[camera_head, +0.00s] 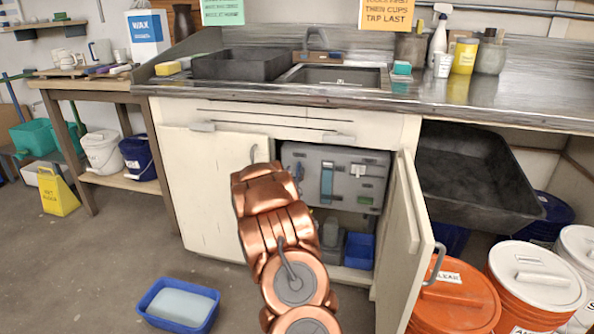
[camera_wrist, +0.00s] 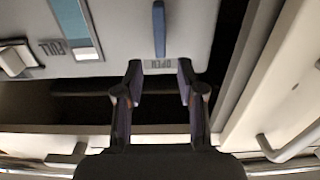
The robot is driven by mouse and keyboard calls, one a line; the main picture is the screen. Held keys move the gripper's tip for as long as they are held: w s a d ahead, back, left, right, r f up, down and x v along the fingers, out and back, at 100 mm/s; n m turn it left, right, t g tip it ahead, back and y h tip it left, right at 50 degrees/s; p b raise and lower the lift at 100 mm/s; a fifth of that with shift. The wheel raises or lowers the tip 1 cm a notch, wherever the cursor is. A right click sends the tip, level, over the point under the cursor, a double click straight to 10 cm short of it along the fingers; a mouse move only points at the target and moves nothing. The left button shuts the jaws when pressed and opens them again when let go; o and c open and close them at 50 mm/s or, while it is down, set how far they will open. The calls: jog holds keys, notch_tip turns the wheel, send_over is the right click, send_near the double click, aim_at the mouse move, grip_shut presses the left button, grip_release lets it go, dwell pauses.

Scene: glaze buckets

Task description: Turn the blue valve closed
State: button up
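The blue valve handle (camera_wrist: 159,30) is a narrow upright bar on a grey panel, with a label (camera_wrist: 158,64) reading OPEN at its end nearest my gripper. In the head view a small part of the blue valve (camera_head: 299,171) shows on the panel (camera_head: 346,196) inside the sink cabinet, partly behind my arm. My gripper (camera_wrist: 160,77) is open and empty, its two fingers apart on either side of the label, in line with the handle. The handle is not between the fingertips as pictured. My arm hides the gripper in the head view.
The left cabinet door (camera_head: 203,190) is shut. The right door (camera_head: 401,235) stands open beside my arm. A blue bin (camera_head: 359,251) sits low in the cabinet. A blue tub (camera_head: 179,305) lies on the floor at left; orange buckets (camera_head: 456,298) stand at right.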

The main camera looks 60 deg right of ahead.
aim_at(297, 167)
jog(key=shift+b+x, duration=0.45)
jog(key=shift+x, duration=1.8)
jog(key=shift+c, duration=0.3)
grip_shut()
